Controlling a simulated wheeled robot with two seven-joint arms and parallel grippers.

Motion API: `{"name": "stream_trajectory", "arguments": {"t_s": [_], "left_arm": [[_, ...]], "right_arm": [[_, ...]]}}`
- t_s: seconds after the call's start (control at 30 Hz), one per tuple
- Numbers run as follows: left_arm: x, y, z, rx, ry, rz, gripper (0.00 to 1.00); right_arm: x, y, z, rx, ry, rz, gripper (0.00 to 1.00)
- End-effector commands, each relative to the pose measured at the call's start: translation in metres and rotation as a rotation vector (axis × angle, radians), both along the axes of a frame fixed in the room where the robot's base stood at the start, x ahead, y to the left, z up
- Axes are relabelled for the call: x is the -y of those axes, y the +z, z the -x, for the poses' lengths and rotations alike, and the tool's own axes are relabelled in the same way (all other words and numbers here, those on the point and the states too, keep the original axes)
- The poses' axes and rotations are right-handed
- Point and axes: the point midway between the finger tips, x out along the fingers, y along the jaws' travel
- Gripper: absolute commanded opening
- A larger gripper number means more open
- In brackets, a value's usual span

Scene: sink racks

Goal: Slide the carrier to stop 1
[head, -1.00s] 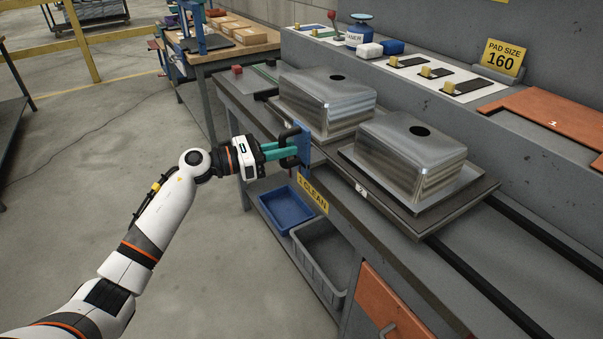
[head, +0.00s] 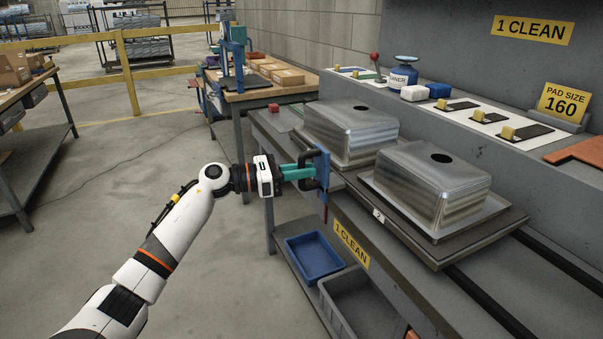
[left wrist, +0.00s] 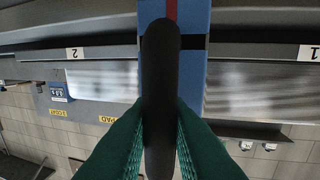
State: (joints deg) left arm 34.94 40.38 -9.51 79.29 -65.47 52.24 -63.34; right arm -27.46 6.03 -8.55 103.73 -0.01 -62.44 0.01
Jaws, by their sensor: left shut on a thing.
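My left gripper (head: 307,173) is shut on the black handle (left wrist: 160,70) of a blue upright plate (head: 323,167). The handle stands between the teal fingers in the left wrist view, in front of the blue plate (left wrist: 194,82). A thin red strip (head: 325,214) hangs below the plate. A tag reading 2 (head: 378,215) is on the carrier's front edge; a tag reading 1 (left wrist: 308,52) shows at right in the left wrist view. My right gripper is out of view.
Two dark rails (head: 486,301) run clear at the near right. A yellow "1 CLEAN" label (head: 351,246) is on the bench front, above a blue bin (head: 313,258) and a grey bin (head: 350,300). A shelf behind holds a blue canister (head: 403,77) and yellow blocks.

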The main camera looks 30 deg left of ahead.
Motion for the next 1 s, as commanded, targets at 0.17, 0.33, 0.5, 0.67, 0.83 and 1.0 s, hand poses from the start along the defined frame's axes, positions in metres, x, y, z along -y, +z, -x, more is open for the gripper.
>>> {"name": "stream_trajectory", "arguments": {"t_s": [0.17, 0.33, 0.5, 0.67, 0.83, 1.0], "left_arm": [[-0.0017, -0.0011, -0.0006, -0.002, 0.004, -0.002, 0.00], [-0.0028, -0.0004, -0.0009, -0.001, 0.008, -0.003, 0.00], [-0.0038, 0.0004, -0.0012, 0.001, 0.011, -0.003, 0.18], [-0.0032, 0.0005, -0.0010, 0.001, 0.009, -0.003, 0.36], [-0.0021, 0.0002, -0.0006, 0.000, 0.006, -0.003, 0.36], [-0.0086, -0.0009, 0.0045, 0.000, 0.007, -0.004, 0.36]], "right_arm": [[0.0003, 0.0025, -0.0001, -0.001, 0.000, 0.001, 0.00], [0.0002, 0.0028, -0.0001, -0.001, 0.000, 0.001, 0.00], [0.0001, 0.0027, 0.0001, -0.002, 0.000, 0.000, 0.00], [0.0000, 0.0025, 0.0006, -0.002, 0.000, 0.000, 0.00], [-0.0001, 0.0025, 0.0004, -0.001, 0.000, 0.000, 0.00], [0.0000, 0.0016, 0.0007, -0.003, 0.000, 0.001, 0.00]]}}
